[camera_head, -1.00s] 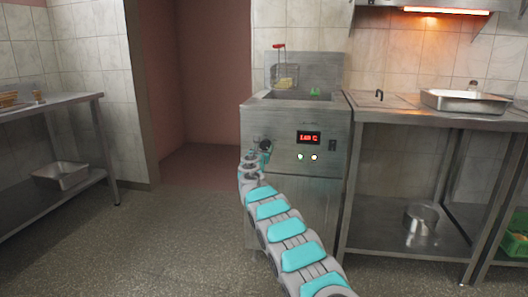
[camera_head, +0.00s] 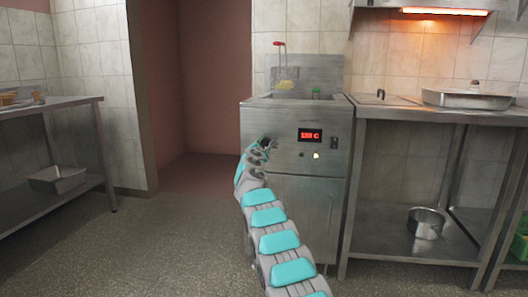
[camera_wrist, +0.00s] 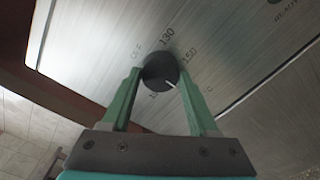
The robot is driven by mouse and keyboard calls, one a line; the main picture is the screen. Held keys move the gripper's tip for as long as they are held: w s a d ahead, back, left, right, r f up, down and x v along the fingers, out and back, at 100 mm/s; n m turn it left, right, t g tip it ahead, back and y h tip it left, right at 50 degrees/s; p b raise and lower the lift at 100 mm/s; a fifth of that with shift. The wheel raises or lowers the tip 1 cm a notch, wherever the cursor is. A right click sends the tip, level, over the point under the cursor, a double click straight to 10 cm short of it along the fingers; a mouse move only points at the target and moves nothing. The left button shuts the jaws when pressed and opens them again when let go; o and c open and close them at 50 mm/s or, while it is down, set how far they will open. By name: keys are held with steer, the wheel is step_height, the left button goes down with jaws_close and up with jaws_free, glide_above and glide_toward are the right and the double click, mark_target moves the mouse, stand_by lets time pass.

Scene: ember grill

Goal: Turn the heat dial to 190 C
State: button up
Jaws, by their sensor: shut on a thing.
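The heat dial (camera_wrist: 158,66) is a round black knob on the fryer's brushed metal front. Its white pointer line faces the lower right in the wrist view. Printed marks 130 and 150 stand above and to the right of it; other marks are partly covered. My gripper (camera_wrist: 160,76) has its two green fingers closed on opposite sides of the knob. In the head view my gripper (camera_head: 265,143) is at the left of the fryer front and hides most of the dial. The fryer's red display (camera_head: 310,135) shows a reading in C, too blurred to read surely.
A fry basket (camera_head: 285,85) with a red handle hangs over the fryer (camera_head: 275,190). A steel table (camera_head: 400,235) stands right of it. Floor on the left is clear.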

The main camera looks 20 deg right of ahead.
steer(key=m+b, duration=0.1)
steer(key=m, duration=0.2)
steer(key=shift+f+m, duration=0.1)
steer(key=shift+m, duration=0.3)
steer(key=m, duration=0.2)
steer(key=shift+m+b, duration=0.3)
steer(key=shift+b, duration=0.1)
steer(key=shift+m, duration=0.9)
steer(key=shift+r+m, duration=0.3)
steer(key=shift+m, duration=0.5)
steer(key=shift+f+m+p, duration=0.1)
steer(key=shift+m+p, duration=0.6)
steer(key=shift+m, duration=0.6)
steer(key=o, duration=1.4)
steer(key=shift+c, duration=0.2)
